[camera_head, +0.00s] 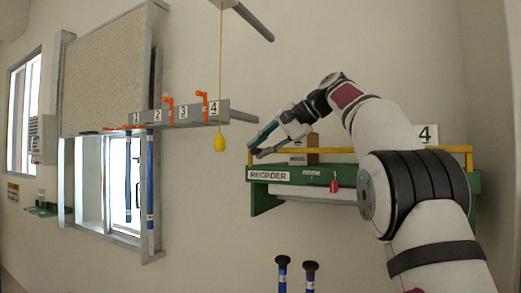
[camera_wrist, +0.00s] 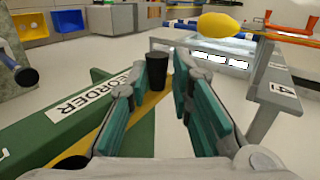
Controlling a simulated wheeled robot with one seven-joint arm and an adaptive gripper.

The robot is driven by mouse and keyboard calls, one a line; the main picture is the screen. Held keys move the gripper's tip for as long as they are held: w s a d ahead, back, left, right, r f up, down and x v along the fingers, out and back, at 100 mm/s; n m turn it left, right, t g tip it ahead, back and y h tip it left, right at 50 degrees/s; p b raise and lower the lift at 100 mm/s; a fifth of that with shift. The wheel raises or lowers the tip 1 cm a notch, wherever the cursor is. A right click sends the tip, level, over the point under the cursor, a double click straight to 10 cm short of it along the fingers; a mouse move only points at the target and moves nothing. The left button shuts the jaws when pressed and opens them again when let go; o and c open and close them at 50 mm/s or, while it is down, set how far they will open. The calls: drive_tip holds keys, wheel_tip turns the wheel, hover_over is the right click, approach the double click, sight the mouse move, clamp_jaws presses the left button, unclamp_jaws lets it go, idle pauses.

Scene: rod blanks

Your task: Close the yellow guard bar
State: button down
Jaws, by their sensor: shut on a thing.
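The yellow guard bar (camera_head: 335,150) runs level along the top of the green REORDER shelf (camera_head: 268,187), with posts at both ends; part of it is behind my arm. My gripper (camera_head: 256,149) is at the bar's left end. In the wrist view, the teal-padded fingers stand on either side of a black grip (camera_wrist: 156,72) above the yellow bar (camera_wrist: 146,106). My gripper is shut on this grip, though its contact with the right finger is hard to make out.
A brown box (camera_head: 305,143) and a red tag (camera_head: 334,186) are at the shelf. A numbered rack (camera_head: 190,114) with orange latches and blue rods is to the left. A yellow pull knob (camera_head: 219,144) hangs between. Two black-topped rods (camera_head: 282,262) stand below.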

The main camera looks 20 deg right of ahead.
drive_tip(key=shift+w+d+f, duration=0.2)
drive_tip(key=shift+w+f, duration=0.05)
drive_tip(key=shift+f, duration=0.3)
drive_tip(key=c, duration=1.5)
unclamp_jaws()
drive_tip(key=shift+c, duration=0.2)
drive_tip(key=shift+a+r, duration=0.1)
drive_tip(key=shift+r, duration=0.1)
drive_tip(key=shift+r, duration=0.1)
